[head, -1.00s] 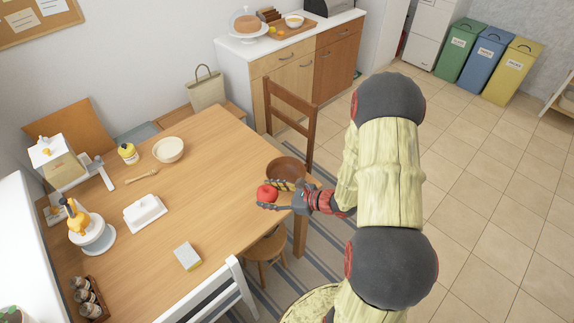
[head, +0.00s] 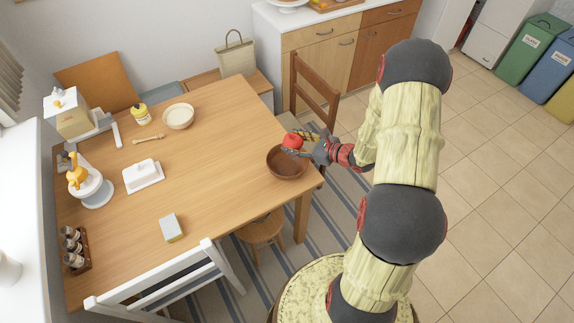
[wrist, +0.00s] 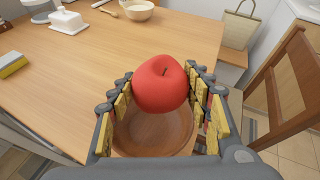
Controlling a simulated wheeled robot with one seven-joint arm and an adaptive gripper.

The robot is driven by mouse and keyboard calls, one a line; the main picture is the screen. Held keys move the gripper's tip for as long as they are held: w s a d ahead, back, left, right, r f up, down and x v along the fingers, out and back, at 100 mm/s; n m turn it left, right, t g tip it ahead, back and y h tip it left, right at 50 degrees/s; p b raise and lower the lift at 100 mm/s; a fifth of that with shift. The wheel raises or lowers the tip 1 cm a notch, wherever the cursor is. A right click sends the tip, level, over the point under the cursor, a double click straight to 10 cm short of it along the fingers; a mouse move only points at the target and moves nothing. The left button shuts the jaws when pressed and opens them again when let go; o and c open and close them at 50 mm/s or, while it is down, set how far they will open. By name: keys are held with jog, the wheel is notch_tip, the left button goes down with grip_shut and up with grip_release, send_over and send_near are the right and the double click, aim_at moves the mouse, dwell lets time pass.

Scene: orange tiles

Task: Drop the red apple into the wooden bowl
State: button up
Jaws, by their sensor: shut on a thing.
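The red apple (head: 292,141) is held between the fingers of my gripper (head: 302,139), which is shut on it. In the wrist view the apple (wrist: 161,84) sits between both yellow-padded fingers, stem toward the camera. The brown wooden bowl (head: 287,164) stands at the right edge of the table. The apple is above the bowl, toward its far side in the head view. In the wrist view the bowl (wrist: 153,138) shows below the apple, its inside looks empty, and the apple and fingers hide part of its rim.
The wooden table (head: 210,130) carries a cream bowl (head: 178,116), a white butter dish (head: 143,175), a sponge-like block (head: 171,228) and a stand mixer (head: 88,181). A wooden chair (head: 314,92) stands behind the brown bowl. The table's middle is clear.

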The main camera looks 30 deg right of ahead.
jog(key=shift+f+b, duration=1.15)
jog(key=shift+f, duration=0.95)
jog(key=o, duration=1.3)
jog(key=shift+s, duration=0.1)
jog(key=v, duration=1.1)
jog(key=shift+s+d+r, duration=0.1)
jog(key=shift+s+r, duration=0.2)
